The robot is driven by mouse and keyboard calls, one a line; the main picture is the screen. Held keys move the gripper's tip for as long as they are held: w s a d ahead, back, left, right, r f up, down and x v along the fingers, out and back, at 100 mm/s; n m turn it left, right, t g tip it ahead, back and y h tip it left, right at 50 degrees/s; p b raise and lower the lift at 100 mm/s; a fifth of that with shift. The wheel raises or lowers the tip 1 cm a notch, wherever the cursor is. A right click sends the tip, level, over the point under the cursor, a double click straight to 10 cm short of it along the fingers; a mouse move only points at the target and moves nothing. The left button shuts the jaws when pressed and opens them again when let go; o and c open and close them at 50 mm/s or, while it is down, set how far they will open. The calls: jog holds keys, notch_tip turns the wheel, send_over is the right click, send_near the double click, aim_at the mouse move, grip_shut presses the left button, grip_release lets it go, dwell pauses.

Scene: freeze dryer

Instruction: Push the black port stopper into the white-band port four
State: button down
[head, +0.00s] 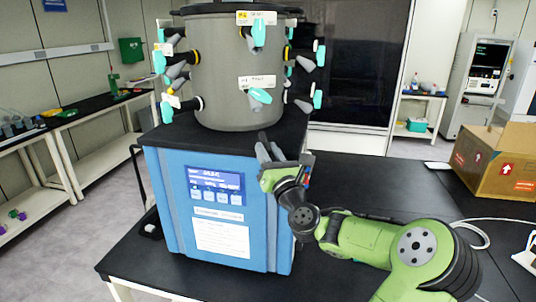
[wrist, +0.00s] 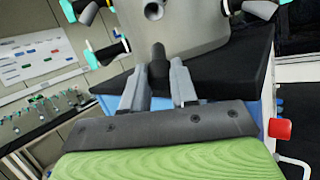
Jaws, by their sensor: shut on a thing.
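The black port stopper (wrist: 158,68) is a dark cylinder held upright between the two grey fingers of my gripper (wrist: 158,88) in the wrist view. My gripper (head: 269,150) is shut on it, in front of the grey drum and below its lower front port in the head view. The stopper's dark top (head: 262,136) shows just above the fingers. In the wrist view a round port with a pale ring and dark centre (wrist: 153,11) faces me on the drum, above and apart from the stopper. I cannot read which port number it is.
The grey drum (head: 222,75) carries several ports with teal-handled valves (head: 260,96) sticking out around it. It stands on a blue freeze dryer (head: 215,205) with a black top. A cardboard box (head: 497,160) is on the black bench to the right.

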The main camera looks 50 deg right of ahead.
aim_at(264, 134)
jog(key=shift+s+r, duration=0.15)
jog(key=shift+r, duration=0.45)
jog(key=shift+r+p, duration=0.35)
jog(key=shift+p, duration=0.05)
jog(key=p+x, duration=0.1)
jog(key=x, duration=0.2)
jog(key=shift+r, duration=0.1)
jog(key=shift+d+r+p, duration=0.2)
jog(key=shift+r+p, duration=0.35)
jog(key=shift+p, duration=0.35)
jog(key=shift+w+d, duration=0.25)
jog(key=shift+w, duration=0.2)
jog(key=shift+s+r+p, duration=0.1)
jog(key=shift+p, duration=0.5)
jog(key=shift+w+d+r+p, duration=0.35)
jog(key=shift+r+p, duration=0.25)
jog(key=shift+p, duration=0.45)
jog(key=shift+w+d+r+p, duration=0.25)
jog(key=shift+w+r+p, duration=0.35)
jog(key=shift+p, duration=0.4)
